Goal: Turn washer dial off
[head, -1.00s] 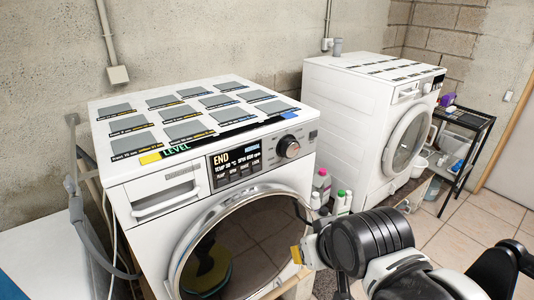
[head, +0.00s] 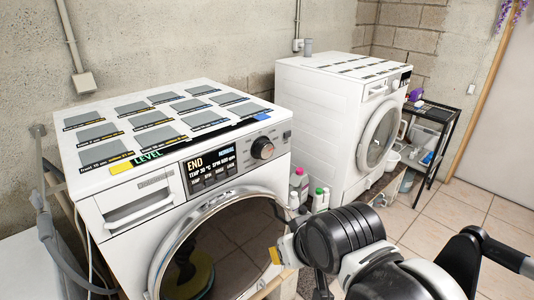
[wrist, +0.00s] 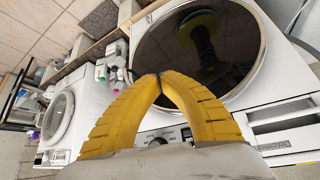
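The near white washer (head: 112,198) stands at the left, its display reading END. Its round black dial (head: 262,148) is on the front panel, right of the display. My gripper (head: 275,256) is in front of the dark glass door, lower than the dial and apart from it. In the wrist view, the yellow fingers of my gripper (wrist: 158,76) meet at the tips with nothing held between them. They overlap the door (wrist: 196,50) in that view. A dark round part, probably the dial (wrist: 157,142), shows partly behind the finger bases.
A second white washer (head: 335,120) stands further back on the right. Several bottles (head: 300,185) stand between the machines. A black shelf rack (head: 432,140) is at the far right. The tiled floor (head: 440,220) there is partly clear.

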